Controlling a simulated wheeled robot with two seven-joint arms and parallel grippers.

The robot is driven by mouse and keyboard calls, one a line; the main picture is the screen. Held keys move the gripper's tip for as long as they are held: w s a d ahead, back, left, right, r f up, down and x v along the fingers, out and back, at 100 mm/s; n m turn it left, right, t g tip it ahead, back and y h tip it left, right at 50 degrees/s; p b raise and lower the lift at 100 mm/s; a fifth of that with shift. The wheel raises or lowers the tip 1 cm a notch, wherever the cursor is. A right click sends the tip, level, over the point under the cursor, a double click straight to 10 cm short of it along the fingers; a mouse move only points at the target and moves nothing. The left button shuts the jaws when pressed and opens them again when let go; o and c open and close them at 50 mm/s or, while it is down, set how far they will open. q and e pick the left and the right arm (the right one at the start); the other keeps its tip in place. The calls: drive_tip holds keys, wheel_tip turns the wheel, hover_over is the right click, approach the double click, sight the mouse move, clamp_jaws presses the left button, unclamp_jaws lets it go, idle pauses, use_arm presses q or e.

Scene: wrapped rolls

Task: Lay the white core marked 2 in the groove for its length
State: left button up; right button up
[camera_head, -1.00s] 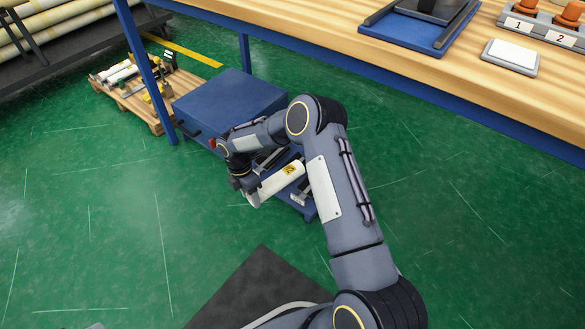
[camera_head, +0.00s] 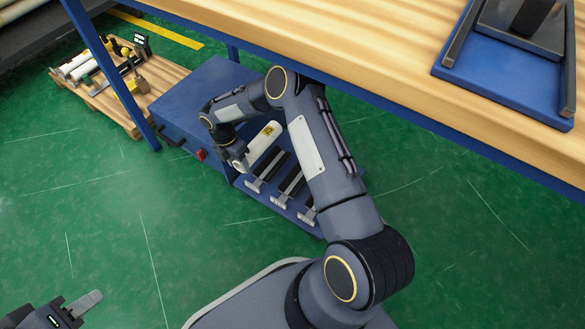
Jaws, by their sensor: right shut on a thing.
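A white core (camera_head: 257,149) with a yellow label is held by my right gripper (camera_head: 237,158) at its lower end; the mark on the label is too small to read surely. The core is tilted, beside the left end of a blue rack (camera_head: 250,197). The rack has several dark grooves (camera_head: 287,181) with pale end plates. My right arm covers the rack's right part. I cannot tell whether the core touches the rack. My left gripper (camera_head: 86,303) is at the bottom left, away from the rack; only one finger shows clearly.
A blue cabinet (camera_head: 200,90) stands just behind the rack. A wooden workbench (camera_head: 350,40) with a blue edge overhangs at upper right, and its blue leg (camera_head: 105,70) stands left. A pallet (camera_head: 150,90) holds rolls and tools. Green floor is clear at left.

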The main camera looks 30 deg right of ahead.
drive_tip(key=shift+s+d+f, duration=0.1)
drive_tip(key=shift+d, duration=0.3)
drive_tip(key=s+d+f, duration=0.3)
drive_tip(key=f, duration=0.1)
drive_tip(key=s+d+f, duration=0.3)
drive_tip(key=f, duration=0.1)
drive_tip(key=s+d+f+b, duration=0.1)
drive_tip(key=s+d+f, duration=0.2)
drive_tip(key=f, duration=0.2)
drive_tip(key=shift+s, duration=0.3)
drive_tip(key=shift+r, duration=0.15)
drive_tip(key=shift+f+b, duration=0.35)
drive_tip(key=shift+f, duration=0.1)
drive_tip(key=o, duration=1.1)
drive_tip(key=shift+r, duration=0.1)
drive_tip(key=shift+o, duration=0.2)
drive_tip(key=shift+r, duration=0.1)
